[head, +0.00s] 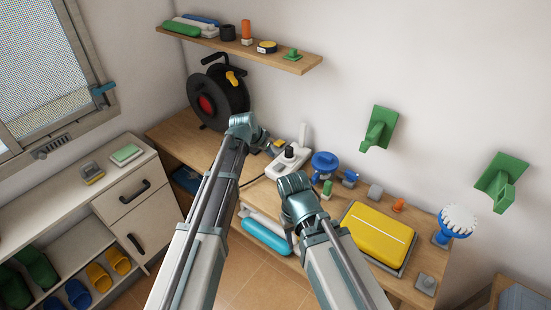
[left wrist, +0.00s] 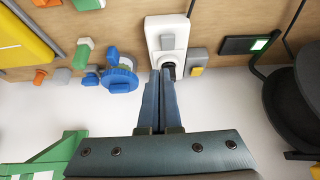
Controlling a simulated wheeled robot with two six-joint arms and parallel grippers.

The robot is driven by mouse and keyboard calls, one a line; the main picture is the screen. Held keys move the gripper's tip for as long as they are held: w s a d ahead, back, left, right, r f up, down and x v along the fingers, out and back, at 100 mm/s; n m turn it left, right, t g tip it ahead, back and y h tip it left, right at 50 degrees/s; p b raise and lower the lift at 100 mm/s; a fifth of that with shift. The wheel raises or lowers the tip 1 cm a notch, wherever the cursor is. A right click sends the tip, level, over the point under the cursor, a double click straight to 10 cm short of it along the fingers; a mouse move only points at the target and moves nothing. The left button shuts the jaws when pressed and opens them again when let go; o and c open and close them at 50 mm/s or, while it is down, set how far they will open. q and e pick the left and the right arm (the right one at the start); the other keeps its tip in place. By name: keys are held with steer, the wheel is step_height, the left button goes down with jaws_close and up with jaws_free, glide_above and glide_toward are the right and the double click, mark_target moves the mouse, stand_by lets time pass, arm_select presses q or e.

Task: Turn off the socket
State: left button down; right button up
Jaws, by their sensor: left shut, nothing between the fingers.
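The socket (head: 291,160) is a white block on the wooden worktop, with a dark round part on top and a cord leading off it. In the left wrist view the socket (left wrist: 151,32) shows a grey switch piece (left wrist: 168,42) and a dark round part partly hidden by my fingers. My left gripper (head: 268,143) is shut and empty, just beside the socket; in the wrist view its fingertips (left wrist: 162,71) overlap the socket's near end. I cannot tell whether they touch it. My right gripper (head: 301,212) is in front of the worktop; its fingers are not clear.
A black cable reel (head: 217,97) stands left of the socket. A blue round item (head: 325,163) and a yellow case (head: 376,236) lie to the right. A shelf (head: 285,61) and green wall brackets (head: 378,128) are above. A drawer cabinet (head: 113,205) stands left.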

arm_select(q)
steer(key=shift+w+a+r+t, duration=0.15)
steer(key=shift+w+r, duration=0.1)
steer(key=shift+w, duration=0.3)
steer(key=shift+w+a+r+t, duration=0.1)
steer(key=shift+w+r+t, duration=0.1)
steer(key=shift+w, duration=0.35)
steer(key=shift+f, duration=0.1)
steer(key=b, duration=0.9)
glide_above(279, 166)
steer(key=f, duration=0.6)
steer(key=s+f, duration=0.1)
steer(key=f, duration=0.2)
steer(key=shift+a+f, duration=0.15)
steer(key=shift+a, duration=0.25)
steer(key=shift+s+a+f+b, duration=0.15)
steer(key=shift+s+f+b, duration=0.05)
steer(key=shift+f+b, duration=0.4)
steer(key=shift+s+a+f+b, duration=0.1)
steer(key=shift+s+f+b, duration=0.05)
steer(key=shift+f+b, duration=0.4)
steer(key=shift+s+f+b, duration=0.1)
steer(key=shift+f+b, duration=0.25)
steer(key=shift+b, duration=0.2)
steer(key=shift+a, duration=0.1)
